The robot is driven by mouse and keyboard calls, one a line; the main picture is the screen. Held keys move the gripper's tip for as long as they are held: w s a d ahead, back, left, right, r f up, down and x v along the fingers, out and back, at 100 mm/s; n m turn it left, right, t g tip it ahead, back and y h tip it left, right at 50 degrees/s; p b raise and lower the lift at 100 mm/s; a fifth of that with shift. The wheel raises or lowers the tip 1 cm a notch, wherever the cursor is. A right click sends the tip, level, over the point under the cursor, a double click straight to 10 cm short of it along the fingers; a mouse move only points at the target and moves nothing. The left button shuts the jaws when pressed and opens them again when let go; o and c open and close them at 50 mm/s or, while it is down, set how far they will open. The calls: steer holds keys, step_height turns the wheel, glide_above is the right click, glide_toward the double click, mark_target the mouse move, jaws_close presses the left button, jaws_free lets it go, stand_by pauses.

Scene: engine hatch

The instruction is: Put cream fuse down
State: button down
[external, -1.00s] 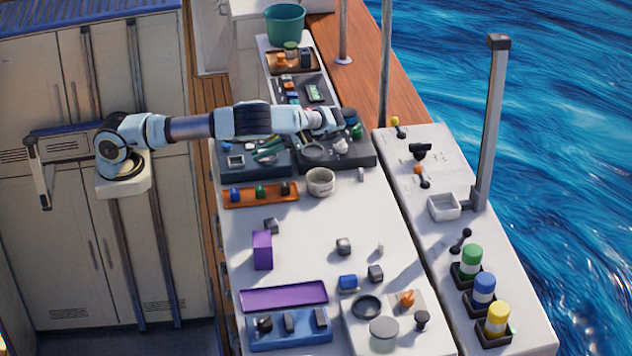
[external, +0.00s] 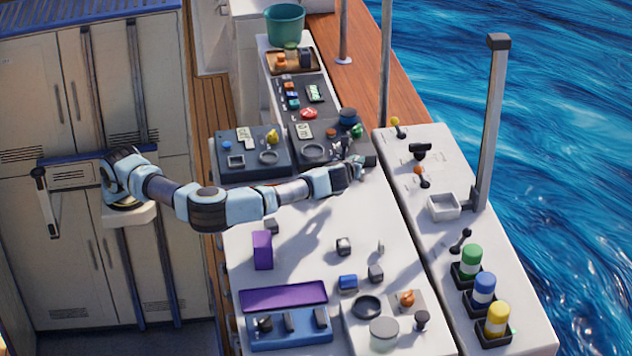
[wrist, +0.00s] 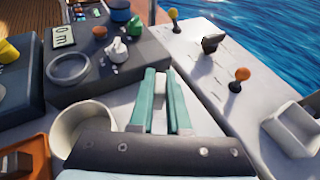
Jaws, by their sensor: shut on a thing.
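My gripper (external: 352,168) is over the white counter (external: 310,215), just in front of the dark console's right corner. In the wrist view, its two teal fingers (wrist: 160,85) are closed on a narrow pale piece, which looks like the cream fuse (wrist: 159,118). The fingers cover its sides. In the external view the gripper hides the fuse. I cannot tell whether the fuse touches the counter.
A dark console (wrist: 140,60) with a ring, knobs and a white-handled knob lies ahead. A pale cup (wrist: 82,130) stands close on the left, beside an orange tray (wrist: 38,150). The right-hand counter has levers and a white square bin (wrist: 292,128).

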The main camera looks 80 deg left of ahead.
mark_target(370, 199)
steer(key=w+d+r+m+t+h, duration=0.2)
steer(key=w+d+m, duration=0.1)
steer(key=d, duration=0.2)
step_height(370, 199, down, 10)
steer(key=shift+d+f+p, duration=0.1)
steer(key=shift+d+p, duration=0.05)
steer(key=shift+p, duration=0.45)
steer(key=c, duration=0.9)
jaws_free()
steer(key=b+v, duration=0.3)
steer(key=v, duration=0.9)
steer(key=shift+s+f, duration=0.1)
steer(key=shift+s, duration=0.15)
